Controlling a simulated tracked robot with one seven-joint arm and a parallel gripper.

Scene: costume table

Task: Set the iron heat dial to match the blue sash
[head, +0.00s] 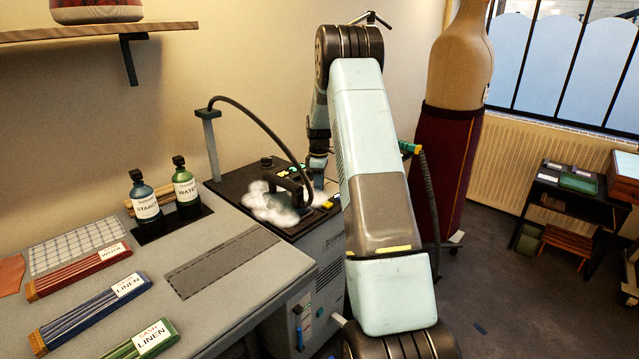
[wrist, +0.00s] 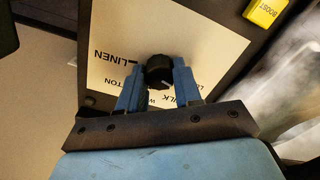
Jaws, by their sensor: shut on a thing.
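The blue sash (head: 95,312) lies folded on the grey table in the head view, and its white tag reads SASH LINEN. The heat dial (wrist: 159,70) is a black round knob on a pale plate in the wrist view. The plate shows LINEN and parts of other words, upside down. A small pale mark shows on the knob's lower right; what it points to is unclear. My gripper (wrist: 157,86) has its two blue fingers shut on the knob, one each side. In the head view my arm hides the fingers and dial.
A black iron (head: 287,180) stands in white steam on the dark station top, with a hose arching over it. Bottles labelled STARCH (head: 144,197) and WATER (head: 186,187) stand left. Red (head: 80,270) and green (head: 145,342) sashes flank the blue one. A yellow BOOST button (wrist: 265,12) is near the dial.

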